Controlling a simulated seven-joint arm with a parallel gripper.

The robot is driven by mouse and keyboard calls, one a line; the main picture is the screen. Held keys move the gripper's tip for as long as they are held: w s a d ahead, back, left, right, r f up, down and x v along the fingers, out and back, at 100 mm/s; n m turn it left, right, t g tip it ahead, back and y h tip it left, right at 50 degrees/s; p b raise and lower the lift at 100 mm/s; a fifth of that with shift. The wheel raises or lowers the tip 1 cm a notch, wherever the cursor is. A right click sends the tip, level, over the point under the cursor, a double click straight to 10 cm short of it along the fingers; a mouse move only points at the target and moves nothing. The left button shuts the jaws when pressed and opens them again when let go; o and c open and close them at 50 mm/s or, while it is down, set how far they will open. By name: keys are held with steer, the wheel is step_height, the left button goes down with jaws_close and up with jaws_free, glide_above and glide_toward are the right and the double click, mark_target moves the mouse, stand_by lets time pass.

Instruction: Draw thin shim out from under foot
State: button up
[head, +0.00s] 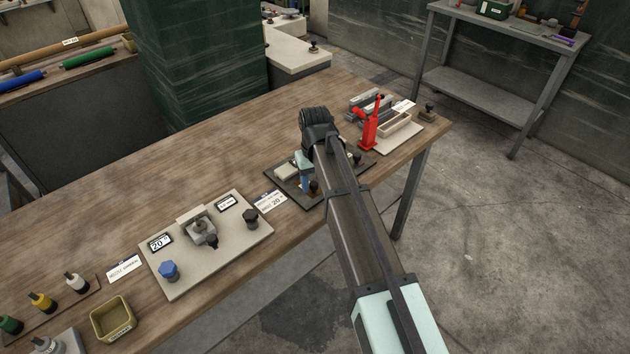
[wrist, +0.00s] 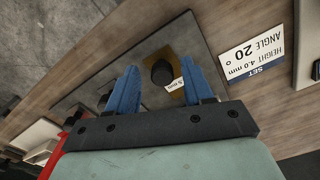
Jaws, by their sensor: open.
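My gripper (wrist: 159,68) has two blue fingers spread apart with nothing held between them. In the wrist view, a thin brass-coloured plate (wrist: 187,52), which looks like the shim, lies on a dark base plate (wrist: 160,36). A black knob (wrist: 161,72) stands on or over the brass plate between the fingers, apart from both. A small white tag (wrist: 175,85) reading "5 mm" is beside it. In the head view my gripper (head: 304,172) is over the dark base plate (head: 281,198), and my arm covers much of it. I cannot tell which part is the foot.
A sign (wrist: 254,56) reads height 4.0 mm, angle 20°. Left of the base plate stands a pale fixture board (head: 180,275) with knobs and displays. The back of the wooden bench (head: 215,160) is clear.

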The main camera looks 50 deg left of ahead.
mark_target(315, 185)
step_height(315, 185, up, 14)
stand_by(0.6)
steer(key=shift+f, duration=0.1)
stand_by(0.4)
